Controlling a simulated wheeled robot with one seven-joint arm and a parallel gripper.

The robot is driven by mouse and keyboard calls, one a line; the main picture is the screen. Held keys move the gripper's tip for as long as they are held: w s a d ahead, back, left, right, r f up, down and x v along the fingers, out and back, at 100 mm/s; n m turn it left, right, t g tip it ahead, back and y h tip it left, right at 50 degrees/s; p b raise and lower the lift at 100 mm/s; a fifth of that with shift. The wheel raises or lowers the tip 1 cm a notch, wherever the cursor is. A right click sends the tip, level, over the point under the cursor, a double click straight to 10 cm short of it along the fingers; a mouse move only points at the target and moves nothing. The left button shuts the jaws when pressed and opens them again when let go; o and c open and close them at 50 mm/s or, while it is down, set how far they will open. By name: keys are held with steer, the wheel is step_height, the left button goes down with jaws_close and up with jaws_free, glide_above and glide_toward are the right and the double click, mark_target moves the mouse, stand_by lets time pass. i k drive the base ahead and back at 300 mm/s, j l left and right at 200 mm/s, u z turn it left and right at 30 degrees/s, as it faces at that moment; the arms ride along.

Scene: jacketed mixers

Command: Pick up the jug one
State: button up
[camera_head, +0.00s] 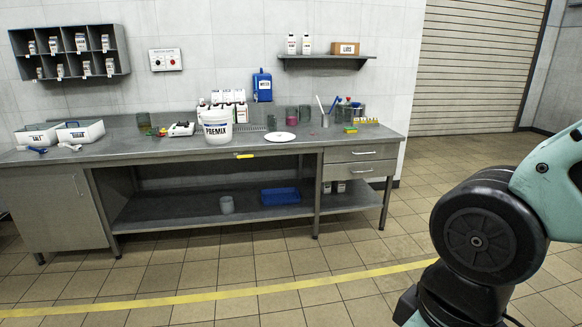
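No vessel in view is clearly marked as jug one, and I cannot tell which it is. Several candidates stand on the long grey workbench (350,139). A white tub labelled PREMIX (217,128) stands near the bench's middle, with white bottles (235,98) behind it. Part of my arm shows at the right, well in front of the bench. My gripper is not in view.
A white plate (280,137) lies by the tub. Two white bins (80,131) are at the left end. A blue tray (280,196) is on the lower shelf. A blue WATER container (262,85) hangs on the wall. The tiled floor, crossed by a yellow line (210,297), is clear before the bench.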

mark_target(292, 113)
steer(key=i, duration=0.95)
steer(key=i+u, duration=0.1)
steer(key=i, duration=0.9)
steer(key=i+l, duration=0.15)
steer(key=i, duration=0.8)
steer(key=i+l, duration=0.1)
steer(key=i, duration=0.9)
steer(key=i+u, duration=0.25)
steer(key=i+l+u, duration=0.25)
steer(key=i, duration=0.25)
steer(key=i+l+u, duration=0.3)
steer(key=i+j, duration=0.05)
steer(key=j, duration=0.05)
